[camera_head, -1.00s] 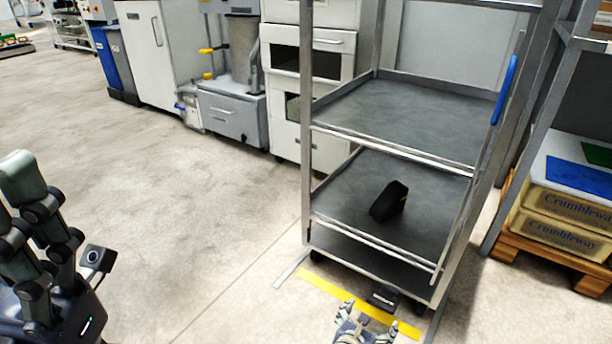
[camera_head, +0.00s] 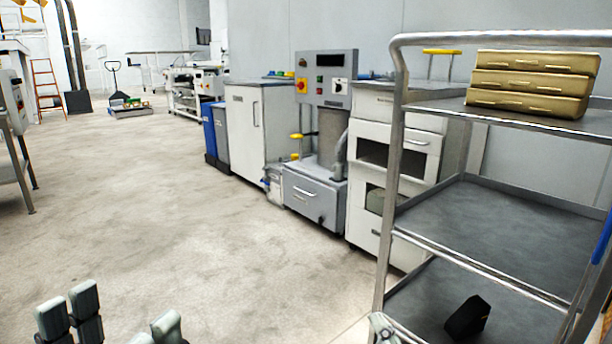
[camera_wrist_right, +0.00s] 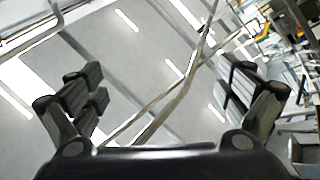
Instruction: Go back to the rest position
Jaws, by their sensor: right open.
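My left gripper (camera_head: 122,320) shows at the bottom left of the head view, with its grey fingertips apart and nothing between them. Its arm is out of the picture. My right gripper (camera_wrist_right: 163,92) is open and empty in the right wrist view, its dark fingers wide apart and pointing up. In the head view only a small grey tip of it shows at the bottom edge, by the near left post of the steel rack cart (camera_head: 388,200).
The rack cart has several shelves. Stacked tan crates (camera_head: 530,83) sit on top and a black wedge-shaped object (camera_head: 467,318) lies on a low shelf. A grey machine (camera_head: 315,190) and white cabinets (camera_head: 258,130) line the wall. Open floor (camera_head: 150,210) lies to the left.

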